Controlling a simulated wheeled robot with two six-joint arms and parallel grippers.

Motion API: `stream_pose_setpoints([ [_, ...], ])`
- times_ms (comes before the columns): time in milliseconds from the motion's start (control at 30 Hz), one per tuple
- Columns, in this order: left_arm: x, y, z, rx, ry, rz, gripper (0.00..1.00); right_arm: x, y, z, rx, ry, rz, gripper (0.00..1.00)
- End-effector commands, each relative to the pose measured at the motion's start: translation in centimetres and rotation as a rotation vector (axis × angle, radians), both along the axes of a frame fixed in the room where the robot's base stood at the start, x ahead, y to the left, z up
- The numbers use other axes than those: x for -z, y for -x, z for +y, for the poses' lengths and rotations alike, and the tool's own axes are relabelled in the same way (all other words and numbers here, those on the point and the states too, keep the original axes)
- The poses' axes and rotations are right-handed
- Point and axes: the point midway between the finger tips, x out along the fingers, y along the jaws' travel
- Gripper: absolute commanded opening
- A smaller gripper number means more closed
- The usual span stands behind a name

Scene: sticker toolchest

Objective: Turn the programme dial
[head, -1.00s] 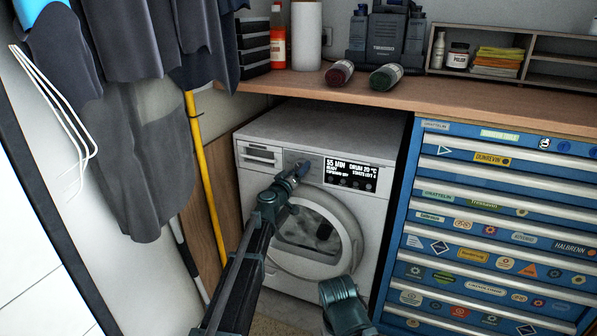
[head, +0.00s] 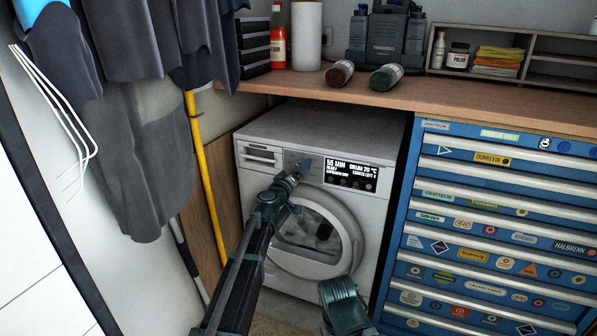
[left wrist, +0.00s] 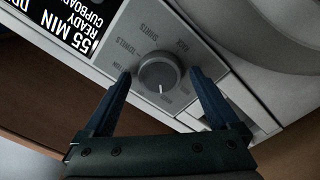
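The programme dial (left wrist: 160,72) is a round grey knob with a white pointer mark, on the washer-like machine's front panel, ringed by printed labels. In the left wrist view my left gripper (left wrist: 158,80) is open, with one finger on each side of the dial and visible gaps to it. In the head view my left gripper (head: 302,166) reaches the panel left of the display (head: 350,174) and hides the dial. The display reads 55 MIN. The machine (head: 300,130) is white with a round glass door. My right arm shows at the bottom; its gripper fingers are not visible.
A blue drawer chest (head: 405,240) covered in stickers stands to the right. A wooden worktop (head: 450,98) runs above, holding two bottles lying down. A yellow pole (head: 205,190) and hanging dark clothes are to the left.

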Motion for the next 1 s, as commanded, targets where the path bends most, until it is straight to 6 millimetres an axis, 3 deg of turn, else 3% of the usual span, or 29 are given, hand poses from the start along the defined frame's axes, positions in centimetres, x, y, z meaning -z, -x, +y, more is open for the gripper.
stream_pose_setpoints([
  [367, 0.0, 0.2, 0.0, 0.0, 0.0, 0.0, 1.0, 0.0, 0.0, 0.0, 0.0, 0.0, 0.0, 0.0],
  [533, 0.0, 1.3, 0.4, 0.0, 0.0, 0.0, 1.0, 0.0, 0.0, 0.0, 0.0, 0.0, 0.0, 0.0],
  [767, 0.0, 5.0, 1.5, -0.001, 0.0, 0.0, 1.0, 0.0, 0.0, 0.0, 0.0, 0.0, 0.0, 0.0],
  [1000, 0.0, 10.1, 3.1, -0.001, 0.0, 0.0, 1.0, 0.0, 0.0, 0.0, 0.0, 0.0, 0.0, 0.0],
])
